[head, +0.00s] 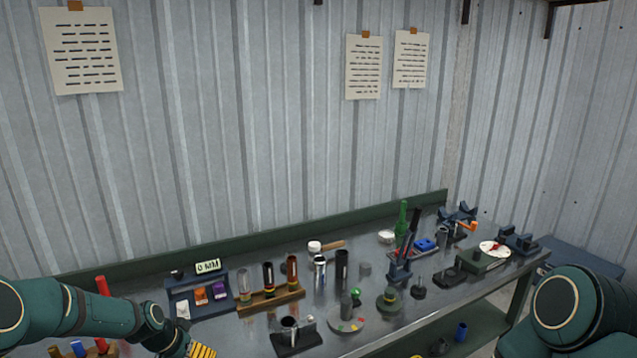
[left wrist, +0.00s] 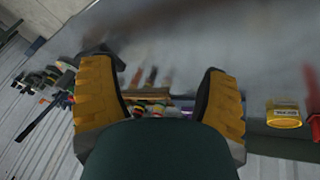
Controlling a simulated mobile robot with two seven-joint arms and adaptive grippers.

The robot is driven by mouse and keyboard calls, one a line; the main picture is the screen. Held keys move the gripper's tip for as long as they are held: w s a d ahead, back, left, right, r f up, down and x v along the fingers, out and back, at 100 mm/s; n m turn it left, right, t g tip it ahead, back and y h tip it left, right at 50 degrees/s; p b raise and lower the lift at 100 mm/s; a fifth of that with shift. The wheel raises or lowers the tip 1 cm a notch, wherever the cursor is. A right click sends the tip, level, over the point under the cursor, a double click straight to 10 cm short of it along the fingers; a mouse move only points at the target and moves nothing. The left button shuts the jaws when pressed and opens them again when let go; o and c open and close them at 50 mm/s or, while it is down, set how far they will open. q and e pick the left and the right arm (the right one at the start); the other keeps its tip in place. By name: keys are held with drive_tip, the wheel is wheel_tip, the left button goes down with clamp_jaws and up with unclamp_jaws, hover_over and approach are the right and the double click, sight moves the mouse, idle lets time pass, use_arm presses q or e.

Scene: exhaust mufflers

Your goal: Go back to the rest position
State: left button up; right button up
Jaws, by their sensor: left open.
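My left gripper (head: 201,350) shows only in part at the bottom edge of the head view, at the front left of the workbench. In the left wrist view its two yellow ribbed fingers (left wrist: 157,70) stand wide apart with nothing between them. The bench items seen past the fingers are blurred and farther away. My right arm shows at the lower right of the head view, but its gripper is out of the picture.
The metal workbench (head: 240,333) carries a rack of tubes (head: 270,299), a blue-grey tray (head: 214,311), a round disc (head: 346,325), a black-based holder (head: 294,349) and a green bottle (head: 402,219). A red stick (head: 101,287) stands near my left arm. A corrugated wall stands behind.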

use_arm(q)
drive_tip(key=s+d+f+n+g+b, duration=0.1)
drive_tip(key=s+d+f+b, duration=0.1)
drive_tip(key=s+d+f, duration=0.35)
drive_tip(key=s+d+f+b, duration=0.1)
drive_tip(key=s+d+f, duration=0.2)
drive_tip(key=d+f, duration=0.4)
drive_tip(key=s+d+f+n+b, duration=0.1)
drive_tip(key=s+d+f, duration=0.1)
drive_tip(key=s+d, duration=0.3)
drive_tip(key=s+d+f+n+b, duration=0.1)
drive_tip(key=s+d+f+b, duration=0.1)
drive_tip(key=s+d, duration=0.3)
drive_tip(key=s+f, duration=0.1)
drive_tip(key=s, duration=0.3)
drive_tip(key=shift+s+f+n+g+h, duration=0.25)
drive_tip(key=shift+s+n+g+h, duration=0.05)
drive_tip(key=shift+s+g+h, duration=0.1)
drive_tip(key=shift+w, duration=0.1)
idle(0.6)
